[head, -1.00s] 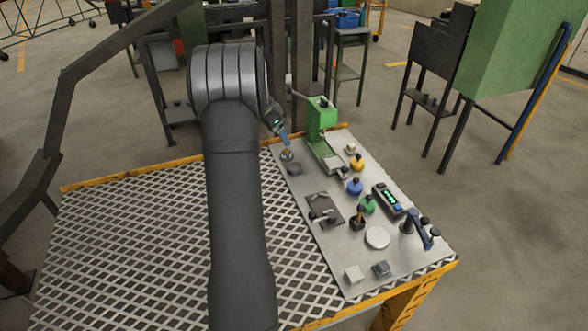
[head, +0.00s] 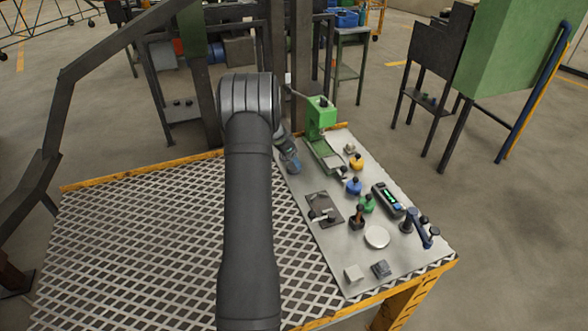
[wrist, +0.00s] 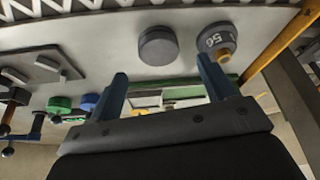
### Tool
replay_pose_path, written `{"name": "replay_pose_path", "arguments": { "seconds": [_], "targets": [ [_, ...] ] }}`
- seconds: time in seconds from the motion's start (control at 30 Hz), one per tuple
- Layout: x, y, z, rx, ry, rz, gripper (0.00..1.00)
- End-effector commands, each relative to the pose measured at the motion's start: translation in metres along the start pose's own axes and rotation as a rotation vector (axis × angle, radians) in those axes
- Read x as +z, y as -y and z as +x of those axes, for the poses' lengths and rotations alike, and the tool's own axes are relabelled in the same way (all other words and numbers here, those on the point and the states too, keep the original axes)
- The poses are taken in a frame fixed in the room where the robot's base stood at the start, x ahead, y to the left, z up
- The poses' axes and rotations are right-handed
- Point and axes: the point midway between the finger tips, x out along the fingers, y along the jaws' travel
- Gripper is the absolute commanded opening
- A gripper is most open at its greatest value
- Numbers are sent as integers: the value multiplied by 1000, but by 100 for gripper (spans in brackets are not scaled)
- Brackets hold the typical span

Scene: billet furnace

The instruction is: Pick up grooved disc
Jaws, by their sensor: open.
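A dark grey round disc (wrist: 158,45) lies flat on the grey plate in the wrist view, just beyond the fingertips and roughly between them. I cannot make out a groove on it. My gripper (wrist: 162,68) has two blue fingers spread apart with nothing between them. In the head view my gripper (head: 294,167) is low over the far left part of the plate and hides the dark disc. A pale round disc (head: 377,237) lies near the front of the plate; no groove shows on it either.
A grey cylinder marked 56 with a brass knob (wrist: 215,42) stands close beside the dark disc. A green press (head: 320,120) stands right of my gripper. Blue (head: 354,186) and green (head: 367,204) knobbed pieces stand on the plate (head: 345,270). The table mesh (head: 140,240) is clear.

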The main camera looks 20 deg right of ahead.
Motion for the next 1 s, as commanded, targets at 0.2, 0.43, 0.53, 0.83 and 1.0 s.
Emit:
{"name": "replay_pose_path", "arguments": {
  "seconds": [0.2,0.43,0.53,0.83,1.0],
  "targets": [
    [4,-1,34,2,2,1,76],
    [4,0,43,-1,0,1,76],
    [4,0,43,-1,1,1,72],
    [4,0,43,0,1,0,13],
    [3,0,42,-2,0,0,12]
  ]
}}
